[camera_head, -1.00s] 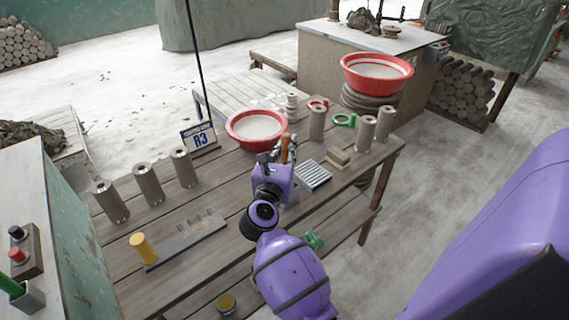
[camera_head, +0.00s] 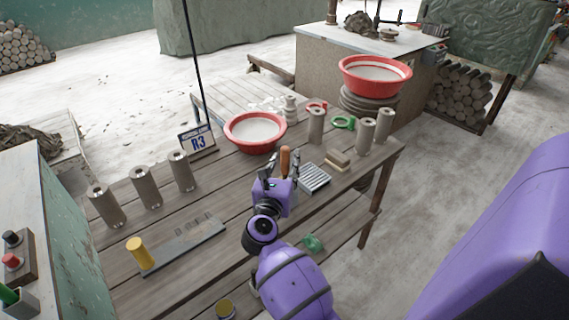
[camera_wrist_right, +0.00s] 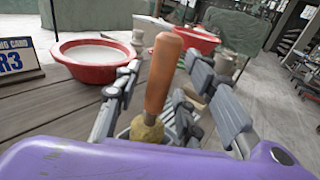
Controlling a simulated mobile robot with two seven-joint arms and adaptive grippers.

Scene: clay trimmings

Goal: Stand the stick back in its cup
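The stick has an orange-brown wooden handle (camera_wrist_right: 163,75) and a yellowish lumpy lower end (camera_wrist_right: 147,130). In the head view, the handle (camera_head: 285,160) stands nearly upright above the worktable. My right gripper (camera_head: 282,168) is at it; in the wrist view, its fingers (camera_wrist_right: 165,105) are spread on both sides of the handle, with gaps. A pale grey rim-like shape (camera_wrist_right: 124,124) shows around the lower end, perhaps the cup. My purple palm hides most of it, so I cannot tell how deep the stick sits. My left gripper is not in view.
A red bowl (camera_head: 232,137) stands behind the gripper and a ribbed grey tray (camera_head: 314,178) to its right. Grey clay cylinders (camera_head: 146,187) stand at left, others (camera_head: 365,136) at right. A sign (camera_head: 198,141) reads R3.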

